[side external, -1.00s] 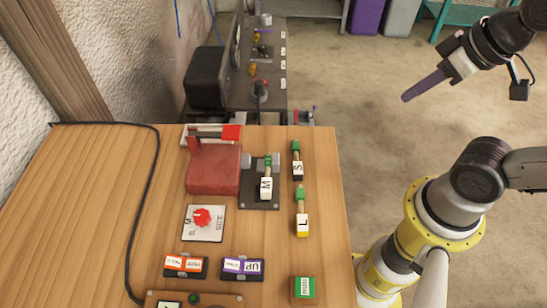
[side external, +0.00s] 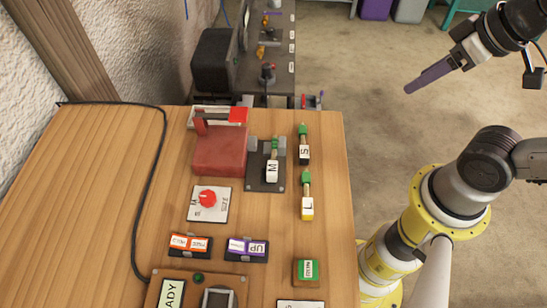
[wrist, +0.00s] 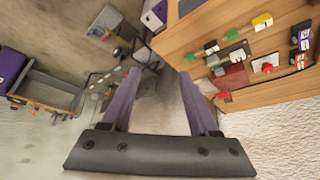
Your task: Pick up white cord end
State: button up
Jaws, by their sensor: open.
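A white block marked M (side external: 272,171) with a short cord and a green end (side external: 275,145) lies on a dark plate (side external: 265,183) on the wooden table. The M block also shows in the wrist view (wrist: 238,55), right of my fingers. My gripper (side external: 409,91) hangs over the floor, right of the table and well apart from the pieces. In the wrist view its purple fingers (wrist: 160,75) are spread, with nothing between them.
A red press (side external: 219,149) stands left of the M plate. A black cable (side external: 151,165) runs along the left. A dark machine (side external: 215,60) stands behind the table.

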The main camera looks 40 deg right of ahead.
dwell(0.3)
jog(key=w+a+r+n, duration=0.2)
jog(key=w+r+n, duration=0.25)
jog(key=n, duration=0.65)
jog(key=n+g, duration=0.6)
jog(key=n, duration=1)
send_over(273, 166)
notch_tip(273, 166, down, 9)
jog(key=f, duration=0.7)
jog(key=shift+s+a+f, duration=0.1)
jog(key=shift+a+f, duration=0.1)
jog(key=shift+f, duration=0.2)
jog(key=shift+d+f, duration=0.2)
jog(key=shift+f, duration=2.85)
grip_shut()
